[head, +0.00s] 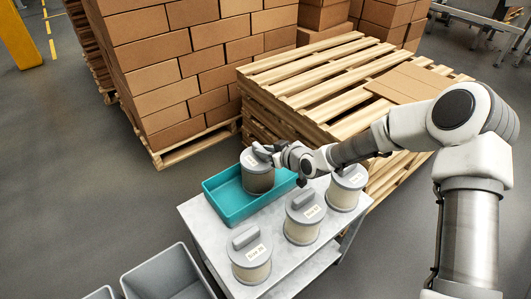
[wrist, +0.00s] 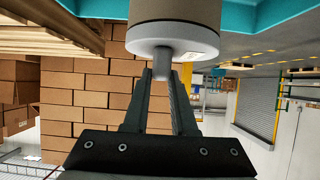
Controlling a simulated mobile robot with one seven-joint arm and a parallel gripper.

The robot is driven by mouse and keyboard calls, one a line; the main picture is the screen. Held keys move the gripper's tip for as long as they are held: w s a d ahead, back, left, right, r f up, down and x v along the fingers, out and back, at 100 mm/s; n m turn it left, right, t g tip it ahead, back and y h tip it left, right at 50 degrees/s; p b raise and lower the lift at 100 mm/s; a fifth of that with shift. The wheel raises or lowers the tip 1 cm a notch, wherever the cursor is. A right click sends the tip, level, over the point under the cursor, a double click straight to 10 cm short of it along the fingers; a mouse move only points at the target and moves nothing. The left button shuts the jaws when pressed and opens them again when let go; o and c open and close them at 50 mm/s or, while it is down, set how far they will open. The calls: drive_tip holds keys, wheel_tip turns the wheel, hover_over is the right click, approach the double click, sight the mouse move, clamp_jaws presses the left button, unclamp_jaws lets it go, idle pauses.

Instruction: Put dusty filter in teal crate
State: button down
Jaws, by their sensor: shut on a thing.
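The dusty filter (head: 259,180), a canister with a brownish body and grey lid, is upright within the outline of the teal crate (head: 228,212), at its right part. I cannot tell whether it touches the crate floor. My gripper (head: 262,150) is shut on the handle on its lid. In the wrist view, my gripper (wrist: 160,75) has its fingers on both sides of the grey handle (wrist: 162,62), with the filter's brown body (wrist: 175,8) beyond it. The teal crate (wrist: 268,14) shows on both sides there. The filter's underside is hidden.
Three paler filters stand on the grey table, at the front (head: 251,262), middle (head: 303,228) and right (head: 345,195). A wooden pallet stack (head: 310,75) and stacked cartons (head: 175,70) are behind. Grey bins (head: 165,270) stand at lower left.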

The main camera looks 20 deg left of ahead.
drive_tip(key=shift+f, duration=0.15)
drive_tip(key=c, duration=0.7)
unclamp_jaws()
drive_tip(key=shift+r, duration=0.2)
drive_tip(key=shift+r, duration=0.2)
drive_tip(key=p+v, duration=0.3)
drive_tip(key=v, duration=0.9)
drive_tip(key=shift+f, duration=0.2)
